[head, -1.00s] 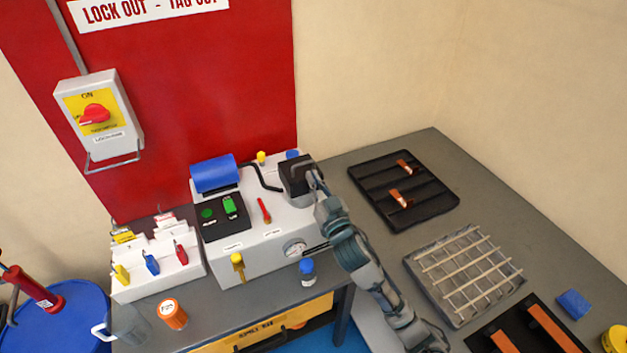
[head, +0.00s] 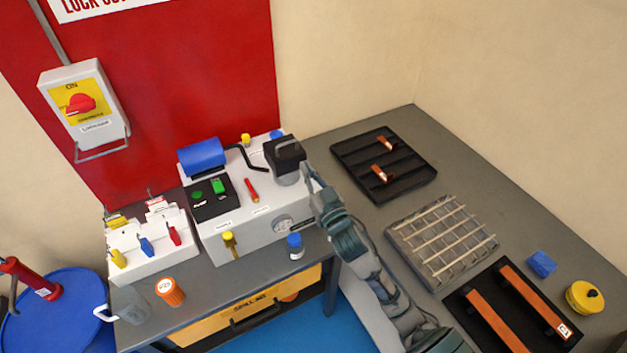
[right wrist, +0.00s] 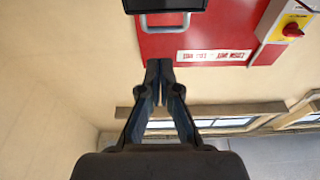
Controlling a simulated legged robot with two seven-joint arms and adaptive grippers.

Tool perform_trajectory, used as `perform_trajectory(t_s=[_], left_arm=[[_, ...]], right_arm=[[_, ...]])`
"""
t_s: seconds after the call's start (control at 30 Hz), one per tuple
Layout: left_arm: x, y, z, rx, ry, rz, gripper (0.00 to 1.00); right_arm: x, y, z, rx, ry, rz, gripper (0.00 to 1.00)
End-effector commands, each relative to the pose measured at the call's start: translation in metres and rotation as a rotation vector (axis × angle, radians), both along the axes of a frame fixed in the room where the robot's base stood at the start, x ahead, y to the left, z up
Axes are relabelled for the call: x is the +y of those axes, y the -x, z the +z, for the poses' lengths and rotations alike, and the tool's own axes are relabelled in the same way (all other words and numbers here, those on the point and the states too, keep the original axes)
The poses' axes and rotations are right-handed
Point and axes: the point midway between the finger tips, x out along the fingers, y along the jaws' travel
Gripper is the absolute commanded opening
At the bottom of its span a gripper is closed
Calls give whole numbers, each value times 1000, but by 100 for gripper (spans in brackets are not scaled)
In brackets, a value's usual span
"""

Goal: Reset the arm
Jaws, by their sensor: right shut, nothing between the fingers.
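The grey bender machine (head: 255,220) stands on the bench in the head view. A black block with a grey handle (head: 284,150) sits at its back right corner, and a thin black bent rod (head: 249,160) is beside it. My right gripper (head: 307,170) is just right of the black block in the head view, apparently apart from it, though the small gap is hard to judge. In the right wrist view its two fingers (right wrist: 160,66) meet at the tips, with nothing between them. My left gripper is not in view.
A black tray with copper pieces (head: 384,165), a wire rack (head: 441,240) and a black tray with copper bars (head: 470,325) lie to the right. The white lockout station (head: 150,255), orange-capped jar (head: 169,292) and blue-capped bottle (head: 295,246) stand left and front. A red wall panel is behind.

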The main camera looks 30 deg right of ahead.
Motion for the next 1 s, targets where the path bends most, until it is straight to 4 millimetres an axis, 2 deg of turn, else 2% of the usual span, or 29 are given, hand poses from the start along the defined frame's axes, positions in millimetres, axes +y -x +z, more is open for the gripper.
perform_trajectory(t_s=[0.1, 0.2, 0.43, 0.53, 0.57, 0.67, 0.73, 0.8, 0.9, 1.0], left_arm=[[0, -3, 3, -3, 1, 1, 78], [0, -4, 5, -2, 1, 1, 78], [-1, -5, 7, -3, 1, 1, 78], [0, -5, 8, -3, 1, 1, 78], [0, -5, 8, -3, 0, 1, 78], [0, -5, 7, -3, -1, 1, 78], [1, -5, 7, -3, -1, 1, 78], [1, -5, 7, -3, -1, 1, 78], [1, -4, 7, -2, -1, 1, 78], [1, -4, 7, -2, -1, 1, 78]], right_arm=[[1, 18, -7, 1, 0, 0, 0], [1, 26, -9, 0, 1, -1, 0], [3, 29, -10, 1, 2, 0, 0], [4, 31, -28, 57, -1, -10, 0], [5, 32, -39, 91, -2, -14, 0], [9, 43, -96, 272, -4, -35, 0], [14, 61, -149, 446, 1, -47, 0], [23, 88, -201, 633, 13, -46, 0], [37, 132, -262, 874, 34, -26, 0], [50, 176, -305, 1070, 54, 5, 0]])
